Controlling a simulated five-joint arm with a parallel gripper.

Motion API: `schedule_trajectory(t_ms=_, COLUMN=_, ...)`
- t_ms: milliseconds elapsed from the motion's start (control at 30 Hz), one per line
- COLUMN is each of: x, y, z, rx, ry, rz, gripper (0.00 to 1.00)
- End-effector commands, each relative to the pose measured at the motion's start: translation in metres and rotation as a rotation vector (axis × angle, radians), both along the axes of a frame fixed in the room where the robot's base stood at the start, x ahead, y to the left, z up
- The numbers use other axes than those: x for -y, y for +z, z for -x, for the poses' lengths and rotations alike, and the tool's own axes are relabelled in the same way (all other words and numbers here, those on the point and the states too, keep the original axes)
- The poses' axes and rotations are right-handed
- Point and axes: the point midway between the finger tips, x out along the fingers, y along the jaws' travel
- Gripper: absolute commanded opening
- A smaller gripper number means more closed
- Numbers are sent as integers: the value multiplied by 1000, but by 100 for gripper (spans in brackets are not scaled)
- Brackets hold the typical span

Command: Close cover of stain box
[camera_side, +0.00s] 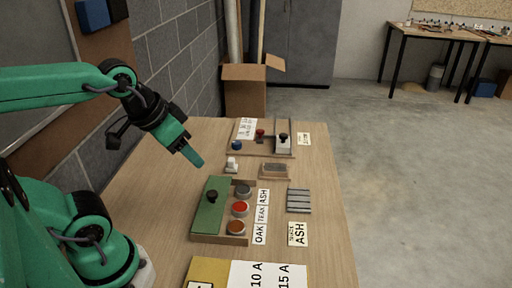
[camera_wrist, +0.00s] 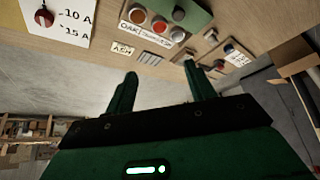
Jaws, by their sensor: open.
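The stain box (camera_side: 237,237) is a low wooden tray on the bench. Its green cover (camera_side: 207,221), with a dark knob (camera_side: 212,196), lies over the left part. A grey pot (camera_side: 243,189), a red pot (camera_side: 240,208) and a brown pot (camera_side: 236,227) show uncovered along the right side. My gripper (camera_side: 196,162) is above the bench, up and left of the box, apart from the cover and holding nothing. In the wrist view my gripper (camera_wrist: 160,69) has its fingers spread, with the pots and part of the green cover (camera_wrist: 195,12) beyond them at the top.
Label cards (camera_side: 262,217) lie right of the box, beside grey strips (camera_side: 299,200). A panel marked 10 A and 15 A (camera_side: 247,274) is in front. A small block (camera_side: 275,171), a white item (camera_side: 231,165) and a knobbed station (camera_side: 262,152) stand behind. A block wall borders the left.

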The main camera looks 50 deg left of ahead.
Motion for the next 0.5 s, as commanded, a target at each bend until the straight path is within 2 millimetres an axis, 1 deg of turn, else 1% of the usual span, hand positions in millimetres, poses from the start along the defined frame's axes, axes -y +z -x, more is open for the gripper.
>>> schedule_trajectory(t_ms=267, x=-2, y=-4, z=-5, rx=-27, ry=-2, rz=-7, gripper=50)
schedule_trajectory(t_ms=500, x=-10, y=-18, z=-22, rx=-118, ry=-16, rz=-25, gripper=50)
